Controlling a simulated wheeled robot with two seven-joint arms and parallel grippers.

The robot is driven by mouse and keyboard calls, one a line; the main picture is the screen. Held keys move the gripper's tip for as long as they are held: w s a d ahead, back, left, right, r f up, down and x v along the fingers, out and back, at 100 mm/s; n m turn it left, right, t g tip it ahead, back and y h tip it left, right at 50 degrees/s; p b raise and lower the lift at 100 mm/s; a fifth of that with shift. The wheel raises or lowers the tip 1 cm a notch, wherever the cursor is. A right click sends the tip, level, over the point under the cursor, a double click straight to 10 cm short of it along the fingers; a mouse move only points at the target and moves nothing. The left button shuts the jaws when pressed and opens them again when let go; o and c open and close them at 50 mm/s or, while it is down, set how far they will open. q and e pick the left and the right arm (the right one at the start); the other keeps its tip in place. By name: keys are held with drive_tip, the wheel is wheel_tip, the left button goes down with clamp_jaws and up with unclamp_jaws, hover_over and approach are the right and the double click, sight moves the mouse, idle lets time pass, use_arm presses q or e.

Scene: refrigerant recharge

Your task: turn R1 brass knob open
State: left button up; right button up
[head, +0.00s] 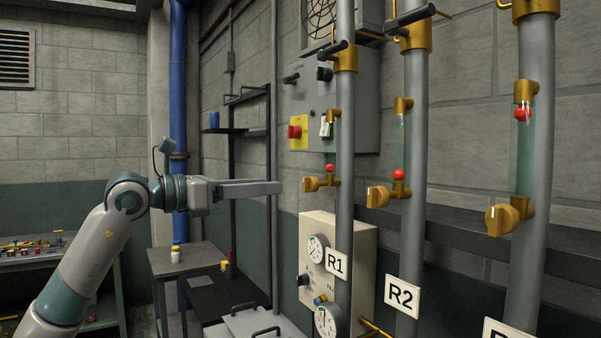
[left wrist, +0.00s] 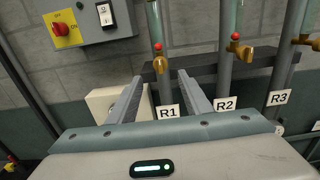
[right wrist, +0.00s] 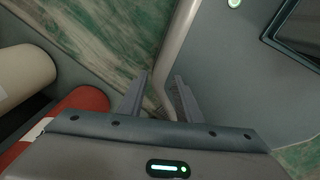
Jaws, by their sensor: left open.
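The R1 brass knob (head: 312,184) sticks out to the left of the first grey pipe, above the R1 label (head: 336,262). A red ball sits just above it. In the left wrist view the R1 knob (left wrist: 160,64) shows ahead, between and beyond the fingers. My left gripper (head: 278,187) is open and empty, at about the knob's height and a little to its left in the head view, not touching it. My right gripper (right wrist: 160,88) shows only in its own wrist view, with its fingers apart and nothing between them.
The R2 knob (head: 378,196) and R3 knob (head: 502,219) stand on pipes to the right. A grey control box with a red switch (head: 295,132) hangs behind. A cream gauge box (head: 356,240) is below R1. The right wrist view shows a red cylinder (right wrist: 75,112).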

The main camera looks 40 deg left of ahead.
sight(304, 184)
use_arm(q)
drive_tip(key=p+x, duration=0.5)
drive_tip(key=x, duration=0.5)
drive_tip(key=shift+s, duration=0.1)
use_arm(e)
wheel_tip(304, 184, up, 6)
drive_tip(key=shift+w+a+r, duration=0.15)
drive_tip(key=shift+w+a, duration=0.15)
drive_tip(key=shift+a, duration=0.15)
drive_tip(key=shift+d, duration=0.1)
use_arm(q)
drive_tip(key=c, duration=1)
